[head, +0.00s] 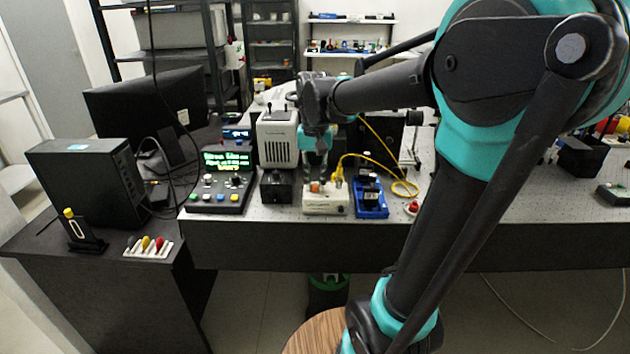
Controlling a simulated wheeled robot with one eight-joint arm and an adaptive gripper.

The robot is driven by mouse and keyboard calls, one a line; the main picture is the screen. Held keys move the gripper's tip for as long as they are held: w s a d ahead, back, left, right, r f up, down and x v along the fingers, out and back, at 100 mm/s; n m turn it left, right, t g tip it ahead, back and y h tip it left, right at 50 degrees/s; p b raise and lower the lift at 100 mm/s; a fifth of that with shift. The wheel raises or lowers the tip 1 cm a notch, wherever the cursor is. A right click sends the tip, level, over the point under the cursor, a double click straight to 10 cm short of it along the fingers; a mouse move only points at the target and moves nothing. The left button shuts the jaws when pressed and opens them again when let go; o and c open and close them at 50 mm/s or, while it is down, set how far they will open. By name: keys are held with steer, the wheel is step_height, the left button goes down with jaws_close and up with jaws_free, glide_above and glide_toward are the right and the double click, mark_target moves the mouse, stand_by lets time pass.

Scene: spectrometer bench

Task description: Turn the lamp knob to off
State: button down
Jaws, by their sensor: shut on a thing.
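A low white box (325,203) stands near the front edge of the bench, with a small orange knob (315,187) on its top left. This looks like the lamp knob; its pointer and markings are too small to read. My gripper (315,177) points down from above with its fingers at the orange knob, shut on it. The fingers are small and dark here, and they partly hide the knob. A yellow cable (362,155) plugs into the top of the white box, right of the knob.
A black box (276,187) stands close on the left, and a blue tray (371,200) close on the right. A tall grey unit (277,137) is behind left. A keypad with a green display (225,175) sits further left. The bench is clearer to the right.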

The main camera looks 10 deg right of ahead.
mark_target(315, 185)
steer(key=shift+n, duration=1.5)
steer(key=c, duration=1.4)
jaws_free()
steer(key=shift+r, duration=0.15)
step_height(315, 185, up, 12)
steer(key=shift+f, duration=0.1)
